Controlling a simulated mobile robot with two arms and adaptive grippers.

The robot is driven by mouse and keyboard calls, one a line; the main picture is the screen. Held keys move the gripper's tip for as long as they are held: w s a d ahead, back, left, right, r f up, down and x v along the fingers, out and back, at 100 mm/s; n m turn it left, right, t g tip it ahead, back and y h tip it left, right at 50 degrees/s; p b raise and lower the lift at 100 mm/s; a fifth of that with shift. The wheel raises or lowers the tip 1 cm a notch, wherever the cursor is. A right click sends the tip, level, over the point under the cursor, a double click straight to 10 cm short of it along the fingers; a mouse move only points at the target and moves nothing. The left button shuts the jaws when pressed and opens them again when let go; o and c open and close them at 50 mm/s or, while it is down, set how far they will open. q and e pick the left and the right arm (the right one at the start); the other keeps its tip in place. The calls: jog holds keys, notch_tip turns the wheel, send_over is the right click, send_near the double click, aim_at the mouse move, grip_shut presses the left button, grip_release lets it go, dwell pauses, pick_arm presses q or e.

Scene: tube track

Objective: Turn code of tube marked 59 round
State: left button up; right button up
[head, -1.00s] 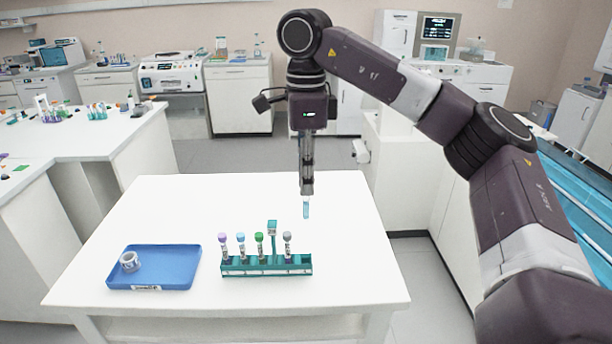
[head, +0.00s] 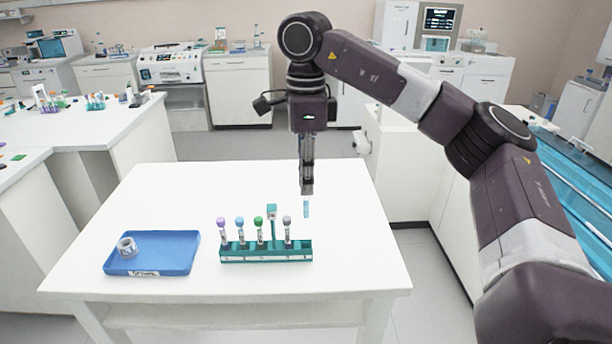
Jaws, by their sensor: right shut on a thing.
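My right gripper (head: 307,190) points straight down over the table, behind the rack in this view. It is shut on a tube (head: 306,210), whose light blue lower part hangs upright below the fingers, clear of the rack. The tube's cap is hidden by the fingers, and no number or code on it can be read. My left gripper is out of view.
A teal post with a square top (head: 271,211) rises at the rack between the green and grey caps. A blue tray (head: 175,252) with a white roll (head: 127,247) lies at the left. The white table (head: 345,270) is bare around the rack.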

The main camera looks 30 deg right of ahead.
aim_at(306, 218)
jog(key=shift+f+b, duration=3.1)
jog(key=shift+f, duration=2.15)
jog(key=m, duration=0.3)
jog(key=shift+p, duration=0.3)
jog(key=m, duration=0.4)
jog(key=shift+m+p, duration=0.35)
jog(key=shift+m, duration=0.05)
jog(key=m+p, duration=0.1)
jog(key=m, duration=0.5)
jog(key=shift+m, duration=1)
jog(key=shift+f, duration=0.1)
